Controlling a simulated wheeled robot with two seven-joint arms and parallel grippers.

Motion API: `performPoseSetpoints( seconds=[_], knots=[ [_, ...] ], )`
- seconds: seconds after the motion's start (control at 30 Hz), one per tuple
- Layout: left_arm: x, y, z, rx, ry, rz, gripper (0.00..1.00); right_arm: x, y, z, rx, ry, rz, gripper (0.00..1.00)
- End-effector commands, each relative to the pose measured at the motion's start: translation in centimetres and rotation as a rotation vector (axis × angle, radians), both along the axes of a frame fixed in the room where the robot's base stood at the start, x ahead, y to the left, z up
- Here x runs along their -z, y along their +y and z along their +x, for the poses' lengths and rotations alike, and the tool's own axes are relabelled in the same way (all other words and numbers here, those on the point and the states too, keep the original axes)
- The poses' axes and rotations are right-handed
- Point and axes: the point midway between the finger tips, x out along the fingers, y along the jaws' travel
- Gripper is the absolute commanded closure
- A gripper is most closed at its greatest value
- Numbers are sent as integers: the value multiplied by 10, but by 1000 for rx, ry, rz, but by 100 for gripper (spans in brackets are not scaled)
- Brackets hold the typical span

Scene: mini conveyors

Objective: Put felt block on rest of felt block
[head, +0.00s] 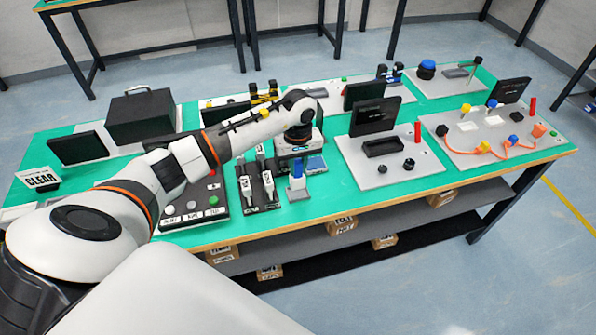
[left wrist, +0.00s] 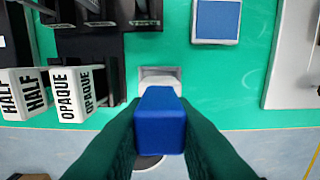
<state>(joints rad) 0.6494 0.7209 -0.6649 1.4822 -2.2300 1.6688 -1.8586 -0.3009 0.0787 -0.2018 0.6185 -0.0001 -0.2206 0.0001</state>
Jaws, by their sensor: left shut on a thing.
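The felt block is a blue block; it shows in the left wrist view (left wrist: 160,120) between the dark fingers of my left gripper (left wrist: 160,132), which is shut on it. In the head view the blue block (head: 297,168) is upright below my left gripper (head: 297,158). A small light grey stand, which looks like its rest (head: 298,191), is right under the block. In the left wrist view the stand (left wrist: 160,75) shows just beyond the block and is partly hidden by it. I cannot tell whether block and stand touch. My right gripper is not in view.
A grey-framed blue pad (left wrist: 216,42) lies right of the stand. A black rack (head: 262,205) with white labelled pieces (left wrist: 80,92) stands close on the left. A grey board (head: 375,182) with a black screen is further right. Green table shows between them.

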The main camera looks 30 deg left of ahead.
Motion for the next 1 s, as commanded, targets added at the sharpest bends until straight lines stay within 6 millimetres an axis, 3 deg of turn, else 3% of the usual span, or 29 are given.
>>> performPoseSetpoints(
  seconds=[0.23, 0.6, 0.63, 0.73, 1.0],
  knots=[
    [31, -1, -1, 1, 1, -2, 97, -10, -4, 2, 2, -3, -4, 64],
    [36, 0, 0, 2, -1, 1, 97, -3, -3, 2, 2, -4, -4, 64],
    [35, -1, 0, 2, -1, -1, 75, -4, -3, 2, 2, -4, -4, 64],
    [34, -1, 0, 2, -1, -1, 59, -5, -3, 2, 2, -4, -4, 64],
    [34, -1, 0, 2, 1, -1, 57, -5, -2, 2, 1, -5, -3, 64]
  ],
)
